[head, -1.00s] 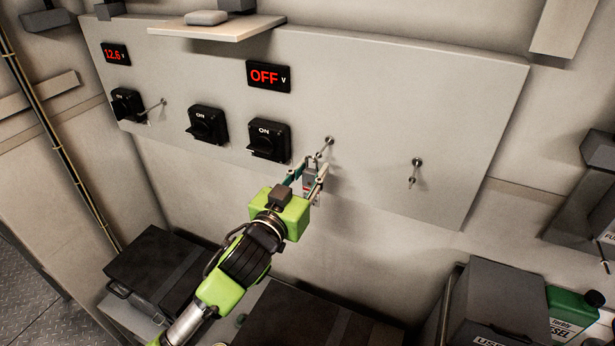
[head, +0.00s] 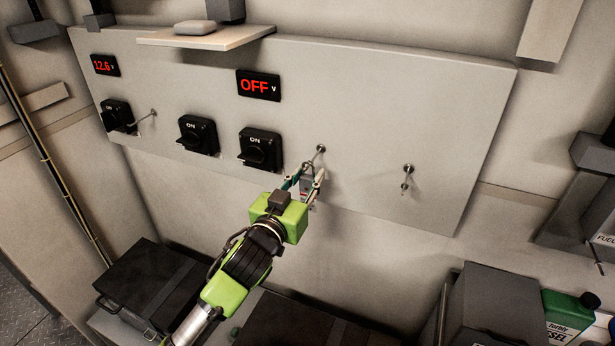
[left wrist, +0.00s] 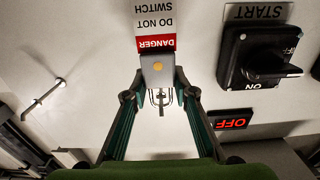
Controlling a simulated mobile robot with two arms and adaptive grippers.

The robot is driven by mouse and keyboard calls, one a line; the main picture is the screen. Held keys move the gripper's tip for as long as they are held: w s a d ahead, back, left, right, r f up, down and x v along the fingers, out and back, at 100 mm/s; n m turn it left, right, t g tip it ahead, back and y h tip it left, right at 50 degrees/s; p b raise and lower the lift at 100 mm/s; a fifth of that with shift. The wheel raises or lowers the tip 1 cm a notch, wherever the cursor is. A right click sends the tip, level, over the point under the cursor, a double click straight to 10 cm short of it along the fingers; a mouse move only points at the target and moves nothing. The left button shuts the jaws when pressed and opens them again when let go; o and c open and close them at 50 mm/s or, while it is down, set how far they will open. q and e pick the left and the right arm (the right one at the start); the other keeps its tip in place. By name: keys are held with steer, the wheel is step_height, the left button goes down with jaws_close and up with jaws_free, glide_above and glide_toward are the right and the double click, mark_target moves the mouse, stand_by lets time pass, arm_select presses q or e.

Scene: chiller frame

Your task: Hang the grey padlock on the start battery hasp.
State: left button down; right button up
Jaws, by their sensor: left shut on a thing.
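My left gripper (head: 308,178) is shut on the grey padlock (left wrist: 157,71) at the wall panel. In the left wrist view the padlock body, with a round brass spot, sits between the fingertips. A red and white DANGER DO NOT SWITCH tag (left wrist: 156,30) is by it. In the head view the fingers partly hide the padlock. A metal peg-like hasp (head: 320,149) stands out just above the fingertips, right of the third switch. Thin metal parts (left wrist: 160,98) show beyond the padlock body. I cannot tell whether the shackle is around the hasp.
The START switch (left wrist: 264,58) is beside the gripper and shows in the head view (head: 260,148). Another peg (head: 408,169) is to the right, one (head: 153,113) by the left switch. A shelf (head: 207,38) juts out above. Black boxes (head: 150,284) stand below.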

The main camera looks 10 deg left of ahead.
arm_select(q)
steer(key=c, duration=1.6)
jaws_free()
